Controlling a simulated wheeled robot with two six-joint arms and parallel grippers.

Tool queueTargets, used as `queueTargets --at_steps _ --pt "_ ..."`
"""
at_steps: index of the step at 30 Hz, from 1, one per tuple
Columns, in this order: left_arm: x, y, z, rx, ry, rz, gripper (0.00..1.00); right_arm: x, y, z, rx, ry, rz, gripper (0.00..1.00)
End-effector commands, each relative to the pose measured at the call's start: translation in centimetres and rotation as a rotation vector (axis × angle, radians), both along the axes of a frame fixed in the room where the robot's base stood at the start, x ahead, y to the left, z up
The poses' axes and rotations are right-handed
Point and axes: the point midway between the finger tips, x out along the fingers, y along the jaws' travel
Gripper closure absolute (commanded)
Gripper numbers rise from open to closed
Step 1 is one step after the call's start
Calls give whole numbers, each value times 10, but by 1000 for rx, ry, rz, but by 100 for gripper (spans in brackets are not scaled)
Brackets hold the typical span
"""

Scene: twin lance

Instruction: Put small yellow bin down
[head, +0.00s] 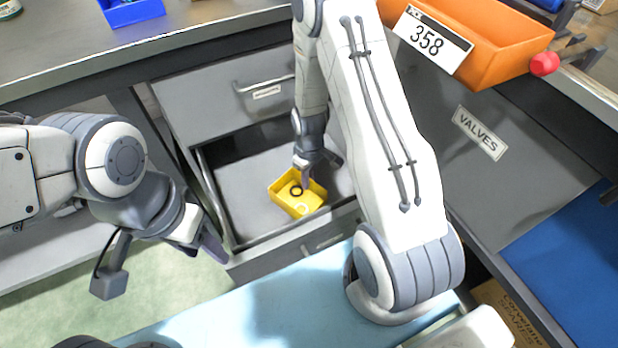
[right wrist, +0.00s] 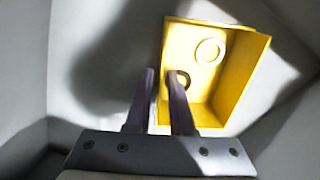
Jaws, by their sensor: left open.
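The small yellow bin (head: 315,199) is inside the open grey drawer (head: 237,184). It holds a dark ring and a pale ring (right wrist: 209,51). My right gripper (head: 305,181) reaches down into the drawer. In the right wrist view, my right gripper (right wrist: 161,82) has one finger inside the yellow bin (right wrist: 240,75) and one outside, closed narrowly across its side wall. I cannot tell whether the bin's base touches the drawer floor. My left gripper (head: 205,246) is open and empty, left of the drawer's front corner.
An orange bin (head: 510,45) marked 358 stands on the worktop at upper right. A blue bin (head: 133,12) is at the back left. A cabinet front labelled VALVES (head: 478,133) is right of the drawer. Drawer floor around the yellow bin is clear.

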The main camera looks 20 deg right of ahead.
Motion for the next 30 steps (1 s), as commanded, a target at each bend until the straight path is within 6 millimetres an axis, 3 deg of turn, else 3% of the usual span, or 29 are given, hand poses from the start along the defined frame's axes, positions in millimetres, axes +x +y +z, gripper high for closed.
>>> queueTargets --at_steps 9,13,24,30 --pt "0 0 0 0 0 0 50 0 0 1 0 0 0 67" --pt "0 0 5 0 0 0 50 1 0 11 0 -2 0 67" --pt "0 0 38 0 0 0 50 1 0 88 -1 -4 0 67" --pt "0 0 47 0 0 0 50 1 0 116 0 -2 0 67"
